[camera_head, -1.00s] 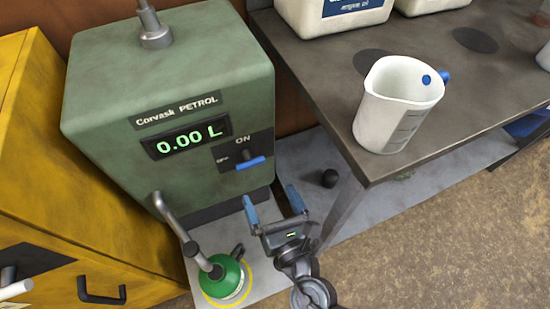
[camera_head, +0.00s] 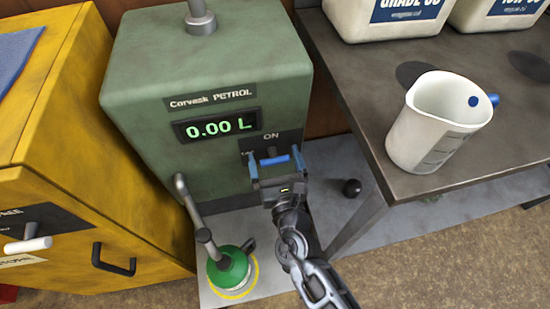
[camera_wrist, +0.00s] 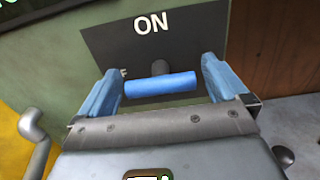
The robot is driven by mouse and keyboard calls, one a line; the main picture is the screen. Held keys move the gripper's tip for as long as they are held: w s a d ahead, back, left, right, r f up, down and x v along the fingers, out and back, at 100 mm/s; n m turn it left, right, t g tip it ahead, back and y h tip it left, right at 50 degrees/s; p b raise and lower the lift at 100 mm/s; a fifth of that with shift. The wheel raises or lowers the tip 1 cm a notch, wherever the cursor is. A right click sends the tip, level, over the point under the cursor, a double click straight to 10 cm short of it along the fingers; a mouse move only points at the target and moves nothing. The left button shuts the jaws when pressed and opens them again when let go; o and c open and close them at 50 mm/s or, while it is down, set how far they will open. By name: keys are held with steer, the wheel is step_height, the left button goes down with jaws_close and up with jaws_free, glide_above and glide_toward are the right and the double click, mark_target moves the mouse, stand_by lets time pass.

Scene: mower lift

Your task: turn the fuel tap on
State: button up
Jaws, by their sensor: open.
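The fuel tap is a blue bar handle (camera_wrist: 160,85) on a dark plate on the front of the green petrol dispenser (camera_head: 215,75). It also shows in the head view (camera_head: 275,160). The handle lies crosswise, below the word ON. My gripper (camera_head: 268,163) is open in front of the tap. In the wrist view my gripper's blue fingers (camera_wrist: 160,82) stand left and right of the handle, with its two ends between them. I cannot tell whether a finger touches it. The display (camera_head: 216,125) reads 0.00 L.
A grey bench (camera_head: 400,185) stands at the right with a white measuring jug (camera_head: 432,130) and white containers (camera_head: 385,20). A yellow cabinet (camera_head: 95,150) stands at the left. A green can (camera_head: 229,270) and grey pipe (camera_head: 190,205) are low, left of my arm.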

steer(key=c, duration=0.7)
steer(key=shift+f+m+b, duration=0.1)
steer(key=shift+m+b, duration=0.2)
steer(key=shift+b, duration=0.1)
steer(key=m+b, duration=0.2)
steer(key=m, duration=0.1)
steer(key=shift+f+b, duration=0.15)
steer(key=shift+b, duration=0.15)
steer(key=m+b, duration=0.3)
steer(key=m, duration=0.2)
steer(key=shift+d, duration=0.1)
steer(key=m+b, duration=0.3)
steer(key=m, duration=0.1)
steer(key=shift+m, duration=0.4)
steer(key=m+b, duration=0.2)
steer(key=m, duration=0.2)
steer(key=shift+m, duration=0.4)
